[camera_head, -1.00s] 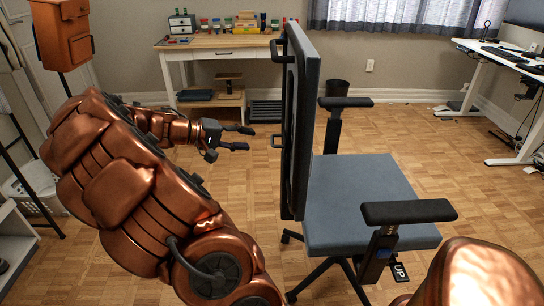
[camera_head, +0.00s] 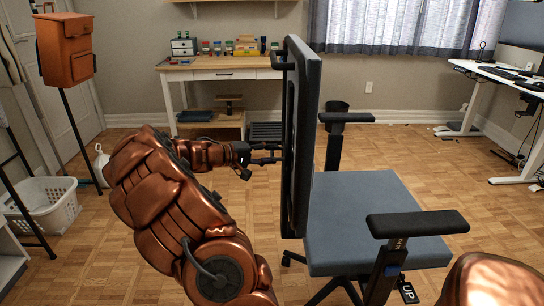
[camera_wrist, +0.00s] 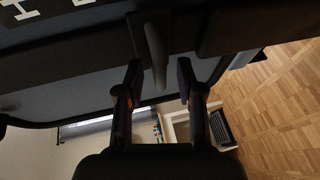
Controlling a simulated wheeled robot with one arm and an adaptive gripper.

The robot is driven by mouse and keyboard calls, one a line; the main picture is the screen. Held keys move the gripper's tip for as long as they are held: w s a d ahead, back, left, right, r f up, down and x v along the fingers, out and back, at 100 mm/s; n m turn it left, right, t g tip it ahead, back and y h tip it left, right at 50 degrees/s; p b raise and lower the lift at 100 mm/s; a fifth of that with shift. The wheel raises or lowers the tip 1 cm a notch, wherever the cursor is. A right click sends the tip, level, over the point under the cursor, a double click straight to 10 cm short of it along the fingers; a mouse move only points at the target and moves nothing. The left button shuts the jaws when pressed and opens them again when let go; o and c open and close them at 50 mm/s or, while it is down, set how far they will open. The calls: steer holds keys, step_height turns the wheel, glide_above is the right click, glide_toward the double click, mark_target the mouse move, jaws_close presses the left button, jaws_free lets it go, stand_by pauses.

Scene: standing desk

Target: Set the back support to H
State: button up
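The office chair has an upright back support (camera_head: 308,130), seen almost edge-on, and a blue-grey seat (camera_head: 375,215). Black handles stick out from its rear; the upper one (camera_head: 279,56) is clear to see. My gripper (camera_head: 270,154) is behind the back support, level with the lower handle. In the wrist view my gripper (camera_wrist: 159,78) has its two fingers apart, with a dark handle bar (camera_wrist: 155,45) between them; I cannot tell whether they touch it. White letter marks (camera_wrist: 25,10), one like an H, show on the dark back at the upper left.
A wooden workbench (camera_head: 225,74) stands behind my arm. A white standing desk (camera_head: 510,78) is at the right. An orange box on a stand (camera_head: 66,48) and a white basket (camera_head: 45,205) are at the left. The chair's near armrest (camera_head: 417,223) and an UP tag (camera_head: 408,292) are at front right.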

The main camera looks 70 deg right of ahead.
steer(key=shift+s+d+f, duration=0.15)
steer(key=shift+s+d, duration=0.15)
steer(key=shift+d, duration=0.05)
jaws_close()
stand_by(0.6)
